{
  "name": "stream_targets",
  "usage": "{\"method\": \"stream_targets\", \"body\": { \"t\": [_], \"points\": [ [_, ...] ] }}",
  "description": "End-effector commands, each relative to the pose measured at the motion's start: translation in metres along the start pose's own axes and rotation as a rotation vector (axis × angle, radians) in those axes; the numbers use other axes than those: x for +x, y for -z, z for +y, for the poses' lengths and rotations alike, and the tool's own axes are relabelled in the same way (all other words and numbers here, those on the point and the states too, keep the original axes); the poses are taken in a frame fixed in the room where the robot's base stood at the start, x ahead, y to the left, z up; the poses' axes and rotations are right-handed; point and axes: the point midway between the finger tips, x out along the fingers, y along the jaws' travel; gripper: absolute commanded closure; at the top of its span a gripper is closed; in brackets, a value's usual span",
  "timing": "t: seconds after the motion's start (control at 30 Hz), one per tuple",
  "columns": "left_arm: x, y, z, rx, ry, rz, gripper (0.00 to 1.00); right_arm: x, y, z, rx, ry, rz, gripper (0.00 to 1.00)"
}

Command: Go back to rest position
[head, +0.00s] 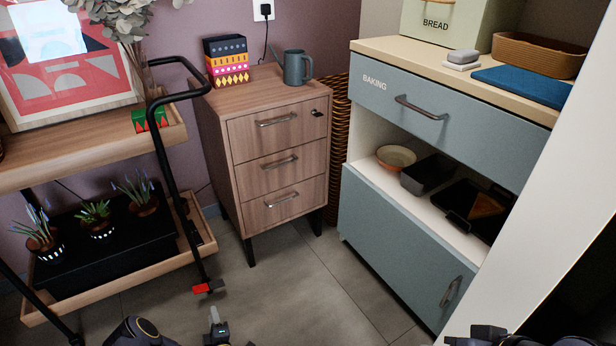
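My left gripper (215,326) shows at the bottom edge, low over the grey floor, in front of the wooden drawer unit. Only its dark top end with a small grey tip is in view. I see nothing held in it, but the gap between its fingers cannot be made out. A dark part of my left arm lies just left of it. My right arm's dark end (490,336) is cut off by the bottom edge at the right, below the blue-grey cabinet. Its fingers cannot be told apart. Both stay apart from the furniture.
A wooden drawer unit (281,160) with shut drawers stands at the back. A blue-grey cabinet (395,240) with a shut BAKING drawer (450,125) is at the right. A black-framed trolley (160,140) with potted plants is at the left. Grey floor (290,290) between them is clear.

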Motion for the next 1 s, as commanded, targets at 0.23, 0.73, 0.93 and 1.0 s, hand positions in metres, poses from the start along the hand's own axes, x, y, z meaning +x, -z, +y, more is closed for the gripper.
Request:
{"method": "stream_targets", "body": {
  "t": [0.23,0.73,0.93,1.0],
  "points": [
    [0.059,0.02,0.066,0.114,0.017,-0.134,0.71,-0.002,0.001,-0.001,0.0,0.0,0.0,0.64],
    [0.064,0.098,0.311,0.55,0.132,-0.558,0.71,-0.008,0.004,-0.004,0.0,0.0,0.0,0.64],
    [-0.014,0.134,0.384,0.696,0.182,-0.713,0.71,-0.011,0.005,-0.005,0.0,0.0,0.0,0.64],
    [-0.049,0.145,0.402,0.74,0.196,-0.77,0.71,-0.011,0.006,-0.005,0.0,0.0,0.0,0.64]
  ]
}}
